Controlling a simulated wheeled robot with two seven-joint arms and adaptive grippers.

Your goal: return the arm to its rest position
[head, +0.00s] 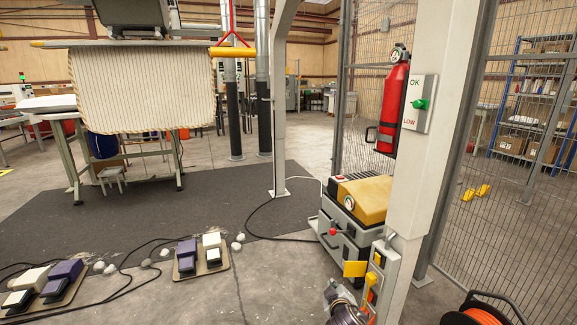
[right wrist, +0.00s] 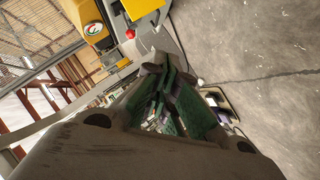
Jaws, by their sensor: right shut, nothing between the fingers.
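My right gripper (head: 341,296) shows at the bottom of the head view, right of centre, in front of the grey machine with the yellow top (head: 362,198). Only its front part is in the picture. In the right wrist view its fingers with green pads (right wrist: 168,75) come together, with nothing held between them. The yellow-topped machine also shows past the fingers in the right wrist view (right wrist: 94,22). Whether the gripper is close to the machine or well in front of it is hard to tell. My left gripper is not in view.
A white post (head: 436,130) with a green-button box (head: 419,103) stands right of the machine, beside a red extinguisher (head: 393,105). Foot pedals (head: 200,256) and cables lie on the floor at left. An orange hose reel (head: 484,312) is at lower right. Wire fencing (head: 520,190) stands behind.

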